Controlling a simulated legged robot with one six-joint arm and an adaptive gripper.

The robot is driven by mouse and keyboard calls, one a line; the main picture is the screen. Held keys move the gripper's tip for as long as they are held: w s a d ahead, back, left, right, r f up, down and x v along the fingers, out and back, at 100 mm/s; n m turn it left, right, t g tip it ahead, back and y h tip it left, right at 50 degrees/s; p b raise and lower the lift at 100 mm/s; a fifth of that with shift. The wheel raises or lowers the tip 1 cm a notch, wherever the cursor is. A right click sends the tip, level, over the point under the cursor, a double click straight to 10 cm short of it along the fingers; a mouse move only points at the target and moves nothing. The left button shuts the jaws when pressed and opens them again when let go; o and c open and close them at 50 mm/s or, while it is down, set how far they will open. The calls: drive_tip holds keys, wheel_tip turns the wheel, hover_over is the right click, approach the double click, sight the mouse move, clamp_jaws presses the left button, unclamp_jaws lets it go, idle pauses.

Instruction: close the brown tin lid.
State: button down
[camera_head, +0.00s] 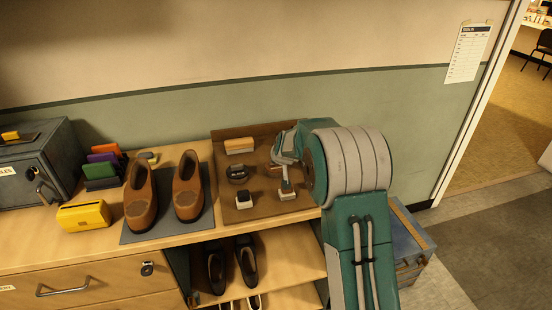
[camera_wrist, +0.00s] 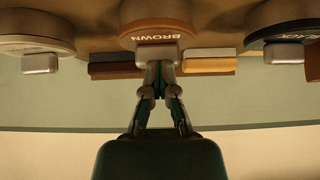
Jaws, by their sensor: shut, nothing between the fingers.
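The brown tin (camera_wrist: 155,30) is at the top middle of the wrist view, with a round face marked BROWN and an orange-brown rim. A pale grey tab (camera_wrist: 157,52) sticks out from its edge. My gripper (camera_wrist: 158,69) is shut and empty, its fingertips at this tab; touching or just short of it, I cannot tell. How far the lid stands open is not clear. In the head view my arm and wrist cover most of the tin's area on the brown mat (camera_head: 221,150).
A tin marked BLACK (camera_wrist: 285,32) and a cream tin (camera_wrist: 35,35) flank the brown one. In the head view, brown shoes (camera_head: 187,188) and a yellow holder (camera_head: 84,216) stand left. The wall (camera_head: 200,115) is close behind.

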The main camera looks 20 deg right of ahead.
sight(277, 170)
drive_tip(key=shift+s+f, duration=0.25)
drive_tip(key=shift+f, duration=0.3)
drive_tip(key=shift+w+r, duration=0.3)
drive_tip(key=shift+r, duration=0.55)
drive_tip(key=r, duration=0.3)
drive_tip(key=shift+d, duration=0.25)
drive_tip(key=shift+s+a+r, duration=0.1)
drive_tip(key=shift+s+a, duration=0.05)
drive_tip(key=shift+s, duration=0.2)
drive_tip(key=s, duration=0.2)
drive_tip(key=s+f, duration=0.1)
drive_tip(key=s, duration=0.1)
drive_tip(key=s+f, duration=0.1)
drive_tip(key=s, duration=0.2)
drive_tip(key=shift+f, duration=0.1)
drive_tip(key=shift+s+a+f, duration=0.1)
drive_tip(key=shift+s+f, duration=0.1)
drive_tip(key=shift+s, duration=0.25)
drive_tip(key=shift+s+a+f, duration=0.1)
drive_tip(key=shift+s+f, duration=0.05)
drive_tip(key=shift+s, duration=0.3)
